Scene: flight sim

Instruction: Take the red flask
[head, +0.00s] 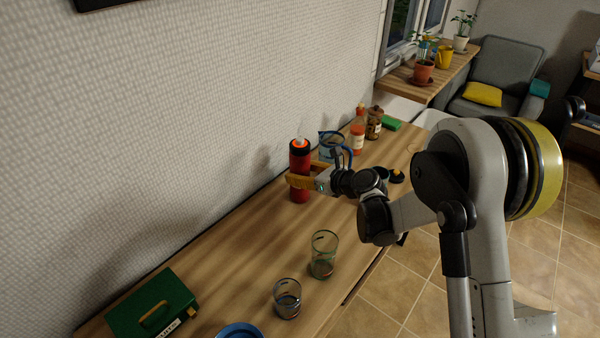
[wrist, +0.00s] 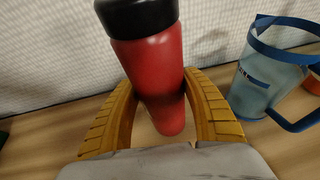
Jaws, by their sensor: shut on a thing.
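The red flask (head: 299,160) with a black top stands upright on the wooden counter near the wall in the head view. In the wrist view the red flask (wrist: 152,75) is between the two yellow fingers, its black cap at the top edge. My gripper (head: 299,182) is shut around the flask's lower body; it also shows in the wrist view (wrist: 160,100). In the head view the fingers cover part of the flask. I cannot tell whether its base touches the counter.
A blue-rimmed clear pitcher (wrist: 262,75) stands just right of the flask. Bottles (head: 357,138) and a jar (head: 374,122) stand farther back. Two glasses (head: 324,255) (head: 287,298), a green box (head: 150,308) and a blue plate (head: 240,331) are nearer. The counter between flask and glasses is clear.

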